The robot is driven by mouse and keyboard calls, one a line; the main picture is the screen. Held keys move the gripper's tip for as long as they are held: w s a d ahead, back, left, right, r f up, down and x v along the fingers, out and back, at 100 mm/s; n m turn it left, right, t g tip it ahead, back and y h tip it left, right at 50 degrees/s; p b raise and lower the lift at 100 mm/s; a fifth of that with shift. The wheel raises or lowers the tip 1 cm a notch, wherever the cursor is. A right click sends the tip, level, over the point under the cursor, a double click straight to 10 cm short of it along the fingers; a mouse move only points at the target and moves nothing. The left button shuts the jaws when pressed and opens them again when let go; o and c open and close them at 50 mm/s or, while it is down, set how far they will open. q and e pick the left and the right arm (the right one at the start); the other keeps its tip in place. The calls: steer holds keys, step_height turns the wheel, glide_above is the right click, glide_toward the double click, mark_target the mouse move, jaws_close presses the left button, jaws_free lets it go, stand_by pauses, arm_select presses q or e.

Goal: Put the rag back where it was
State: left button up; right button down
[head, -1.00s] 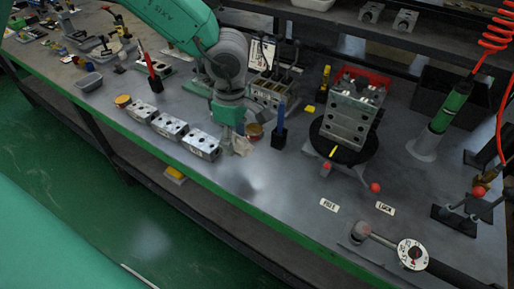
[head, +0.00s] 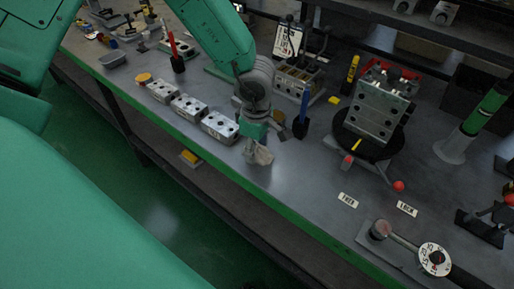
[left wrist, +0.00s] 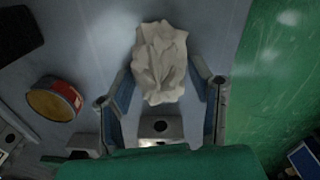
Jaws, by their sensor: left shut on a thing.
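The rag (head: 264,156) is a crumpled pale cloth near the front edge of the bench. My left gripper (head: 254,149) points down over it in the head view and is shut on it. In the left wrist view the rag (left wrist: 160,52) bulges out between and beyond the two fingertips of my left gripper (left wrist: 161,78). I cannot tell whether the rag's underside touches the bench. My right gripper is not in view.
Three metal valve blocks (head: 219,127) stand in a row left of the gripper. A round tin (left wrist: 54,99) lies beside it. A blue-handled brush (head: 301,116) and a turntable (head: 367,147) with a block stand to the right.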

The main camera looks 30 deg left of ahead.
mark_target(257, 146)
arm_select(q)
steer(key=o, duration=1.1)
steer(key=shift+o, duration=0.6)
steer(key=shift+d, duration=0.25)
steer(key=shift+r, duration=0.1)
step_height(257, 146, up, 11)
steer(key=p, duration=0.2)
steer(key=shift+s+a+p, duration=0.1)
steer(key=shift+s+p, duration=0.05)
steer(key=shift+p, duration=0.2)
steer(key=shift+r, duration=0.45)
